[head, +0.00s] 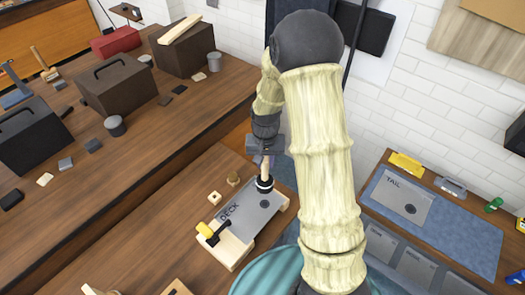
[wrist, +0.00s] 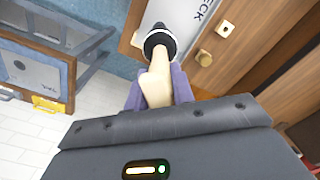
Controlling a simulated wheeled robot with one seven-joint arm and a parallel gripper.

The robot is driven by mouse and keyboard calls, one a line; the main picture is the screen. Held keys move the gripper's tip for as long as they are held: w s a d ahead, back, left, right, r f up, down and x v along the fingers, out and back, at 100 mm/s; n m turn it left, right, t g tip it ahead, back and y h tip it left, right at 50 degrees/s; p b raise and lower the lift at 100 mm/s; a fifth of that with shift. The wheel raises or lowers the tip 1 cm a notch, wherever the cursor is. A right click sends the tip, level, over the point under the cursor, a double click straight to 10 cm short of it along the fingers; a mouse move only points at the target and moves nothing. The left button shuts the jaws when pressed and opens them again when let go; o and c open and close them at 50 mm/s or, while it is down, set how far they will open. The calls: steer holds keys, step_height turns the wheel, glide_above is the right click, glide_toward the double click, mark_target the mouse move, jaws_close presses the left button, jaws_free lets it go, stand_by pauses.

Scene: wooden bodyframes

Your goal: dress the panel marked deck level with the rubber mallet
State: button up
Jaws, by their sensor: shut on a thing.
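The grey panel marked DECK (head: 240,213) lies on a pale wooden frame on the workbench, with a dark round spot on its right part. It also shows at the top of the wrist view (wrist: 188,14). My gripper (head: 264,158) is shut on the pale wooden handle of the rubber mallet (head: 265,184). The mallet's black head with a white band is over the panel's far end. In the wrist view the mallet (wrist: 158,42) points away from my gripper (wrist: 158,92). I cannot tell whether its head touches the panel.
A yellow-handled black clamp (head: 210,233) sits at the panel's near left edge. A small wooden block (head: 215,197) and a brass-coloured knob (head: 233,179) lie beside the panel. Dark toolboxes (head: 115,83) stand on the left bench. A panel marked TAIL (head: 402,195) lies on the right bench.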

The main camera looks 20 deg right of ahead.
mark_target(265, 168)
steer(key=shift+s, duration=0.15)
steer(key=shift+f+b, duration=1.1)
steer(key=shift+f, duration=0.35)
step_height(265, 168, down, 9)
steer(key=b, duration=0.6)
steer(key=shift+r, duration=0.15)
jaws_close()
step_height(265, 168, up, 9)
steer(key=p, duration=0.6)
steer(key=shift+f, duration=0.3)
